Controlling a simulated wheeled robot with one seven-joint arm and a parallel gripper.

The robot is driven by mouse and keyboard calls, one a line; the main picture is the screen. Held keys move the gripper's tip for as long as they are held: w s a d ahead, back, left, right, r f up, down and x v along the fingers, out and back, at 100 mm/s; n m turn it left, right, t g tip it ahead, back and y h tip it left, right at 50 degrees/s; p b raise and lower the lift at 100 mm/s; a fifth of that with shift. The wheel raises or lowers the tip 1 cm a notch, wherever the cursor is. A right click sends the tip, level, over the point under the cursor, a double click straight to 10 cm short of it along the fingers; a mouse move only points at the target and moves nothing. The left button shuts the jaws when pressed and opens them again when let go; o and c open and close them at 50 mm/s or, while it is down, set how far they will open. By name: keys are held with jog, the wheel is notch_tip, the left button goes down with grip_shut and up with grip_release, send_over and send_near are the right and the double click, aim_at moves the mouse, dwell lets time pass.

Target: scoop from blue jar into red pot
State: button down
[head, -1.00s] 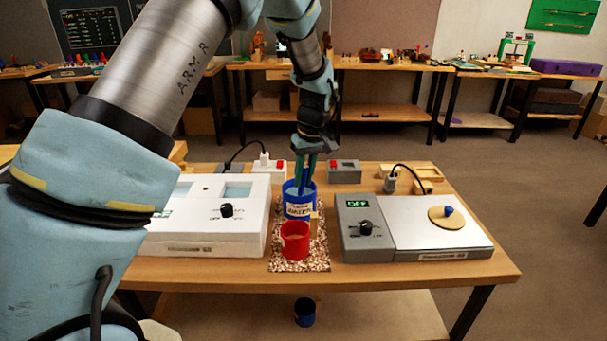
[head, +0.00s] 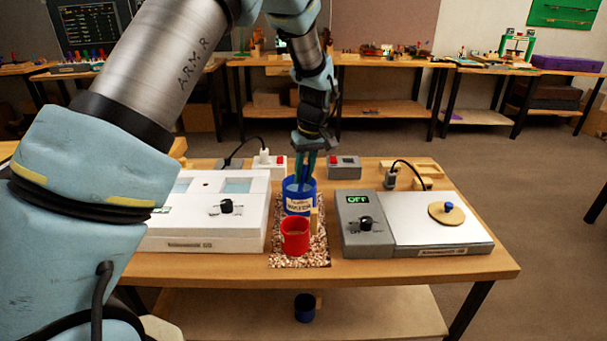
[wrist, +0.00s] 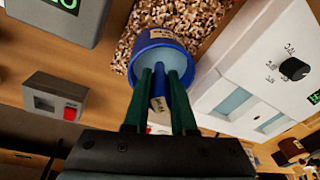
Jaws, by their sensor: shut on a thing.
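The blue jar (head: 299,206) with a pale label stands upright on the bench; it also shows in the wrist view (wrist: 147,43). In the wrist view, my gripper (wrist: 161,85) is shut on a narrow blue piece with a pale label (wrist: 158,104), seemingly the scoop's handle. The scoop's lower end and the jar's contents cannot be made out.
Jar and pot stand on a speckled brown patch (head: 284,262). A white box with a knob (head: 195,240) is close on the left. A grey device (head: 365,235) reading OFF and its pale plate (head: 440,235) are on the right. A small blue cup (head: 304,308) sits on the lower shelf.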

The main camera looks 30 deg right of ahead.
notch_tip(320, 180, up, 14)
jog(key=p, duration=0.9)
jog(key=shift+f, duration=0.15)
